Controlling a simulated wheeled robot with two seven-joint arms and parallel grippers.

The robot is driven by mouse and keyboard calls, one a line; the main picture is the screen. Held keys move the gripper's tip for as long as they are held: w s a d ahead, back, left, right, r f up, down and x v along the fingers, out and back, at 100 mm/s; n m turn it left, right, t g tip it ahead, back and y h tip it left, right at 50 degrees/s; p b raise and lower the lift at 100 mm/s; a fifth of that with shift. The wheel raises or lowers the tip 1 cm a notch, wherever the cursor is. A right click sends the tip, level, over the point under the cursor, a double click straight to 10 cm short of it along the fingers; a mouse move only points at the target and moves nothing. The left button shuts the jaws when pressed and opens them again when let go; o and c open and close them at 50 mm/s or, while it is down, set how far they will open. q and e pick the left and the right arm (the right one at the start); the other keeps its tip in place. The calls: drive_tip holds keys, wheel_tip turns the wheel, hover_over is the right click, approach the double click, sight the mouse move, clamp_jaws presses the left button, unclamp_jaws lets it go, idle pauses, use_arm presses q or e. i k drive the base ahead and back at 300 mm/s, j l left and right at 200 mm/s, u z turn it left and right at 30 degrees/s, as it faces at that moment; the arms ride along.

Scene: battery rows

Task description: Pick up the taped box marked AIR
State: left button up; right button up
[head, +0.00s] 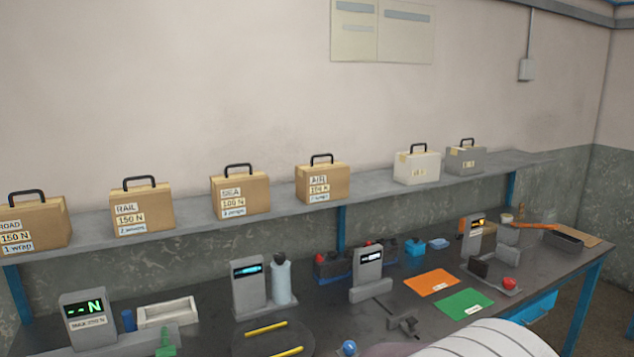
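The box marked AIR (323,184) is a brown cardboard box with a black top handle. It stands upright on the long grey wall shelf (270,217) above the bench. Its white labels read AIR, a value in N that is too small to be sure of, and a wrap line. Its handle is free and nothing touches it. Neither of my grippers can be made out in the head view.
Similar boxes marked SEA (241,197), RAIL (142,211) and ROAD (35,224) stand to its left. A white case (417,168) and a grey case (466,160) stand to its right. The dark bench (330,300) below holds display units, orange and green mats and a bottle.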

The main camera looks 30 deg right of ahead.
sight(316, 182)
drive_tip(key=i+l+z, duration=0.2)
drive_tip(key=l+z, duration=0.2)
drive_tip(key=i+l+z, duration=0.25)
drive_tip(key=z, duration=0.15)
drive_tip(key=i+l+z, duration=0.35)
drive_tip(key=k+j, duration=0.1)
